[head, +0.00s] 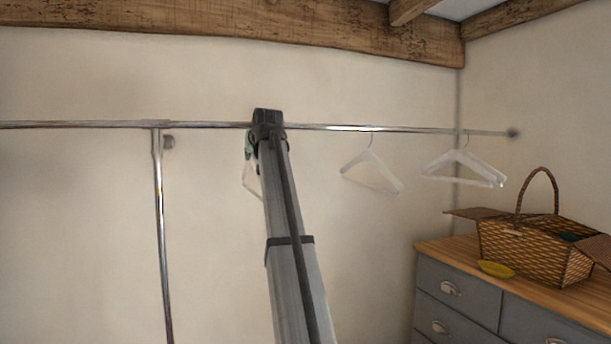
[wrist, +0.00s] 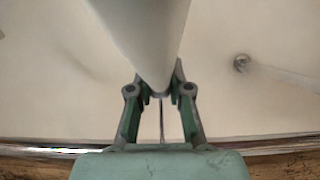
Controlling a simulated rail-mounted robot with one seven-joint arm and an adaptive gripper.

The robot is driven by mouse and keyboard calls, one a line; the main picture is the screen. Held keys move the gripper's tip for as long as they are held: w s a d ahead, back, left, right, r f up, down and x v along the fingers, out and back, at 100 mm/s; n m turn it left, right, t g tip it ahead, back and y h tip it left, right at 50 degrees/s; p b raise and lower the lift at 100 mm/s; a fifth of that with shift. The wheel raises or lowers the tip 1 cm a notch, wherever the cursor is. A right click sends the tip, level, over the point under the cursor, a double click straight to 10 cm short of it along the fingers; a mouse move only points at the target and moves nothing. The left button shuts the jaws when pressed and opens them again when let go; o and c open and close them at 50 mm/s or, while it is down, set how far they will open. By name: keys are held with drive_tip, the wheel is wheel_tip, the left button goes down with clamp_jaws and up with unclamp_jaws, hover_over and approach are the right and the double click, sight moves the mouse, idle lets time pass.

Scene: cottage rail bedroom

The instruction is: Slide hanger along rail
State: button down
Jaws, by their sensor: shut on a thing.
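The chrome rail (head: 70,125) runs across the wall in the head view. It also shows along the bottom of the wrist view (wrist: 40,149). A pale hanger (head: 252,184) hangs just left of my arm, which hides part of it. In the wrist view this hanger (wrist: 140,35) fills the top centre, with its thin hook below. My gripper (wrist: 161,95) is shut on this hanger near its neck, just under the rail. One white hanger (head: 371,178) hangs right of my arm. More white hangers (head: 462,167) hang close together near the rail's right end.
A chrome post (head: 162,240) drops from the rail at left. A grey dresser (head: 455,290) stands at lower right, bearing a wicker basket (head: 535,255) and a small yellow dish (head: 496,270). Wooden beams (head: 230,32) run above. The rail between my arm and the single hanger looks clear.

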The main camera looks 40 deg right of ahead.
drive_tip(key=shift+w+a, duration=0.25)
drive_tip(key=shift+a, duration=0.65)
drive_tip(key=shift+w+a, duration=0.3)
drive_tip(key=shift+a, duration=0.65)
drive_tip(key=shift+w+a, duration=0.25)
drive_tip(key=shift+a, duration=0.65)
drive_tip(key=c, duration=1)
unclamp_jaws()
drive_tip(key=shift+c, duration=0.6)
drive_tip(key=shift+s, duration=0.1)
drive_tip(key=p+v, duration=0.4)
drive_tip(key=v, duration=0.8)
drive_tip(key=shift+s+r, duration=0.15)
drive_tip(key=shift+s, duration=0.25)
drive_tip(key=shift+a, duration=0.1)
